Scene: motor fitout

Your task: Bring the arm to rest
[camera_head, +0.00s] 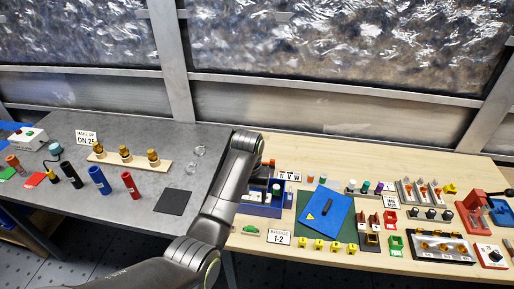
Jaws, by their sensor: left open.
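My left arm comes in from the bottom left, and its bent wrist links stand over the seam between the grey table and the wooden table. My left gripper (262,172) is open, just right of those links and above the blue box (262,208). Its fingers are small and partly hidden, and I see nothing held in it. My right arm and gripper are not in view.
The grey table (215,148) bears a rack with brass fittings (125,155), coloured cylinders (98,180) and a dark square mat (174,202). The wooden table (370,155) is crowded with a blue plate (326,210), yellow pieces (320,245), terminal parts and a red fixture (470,218).

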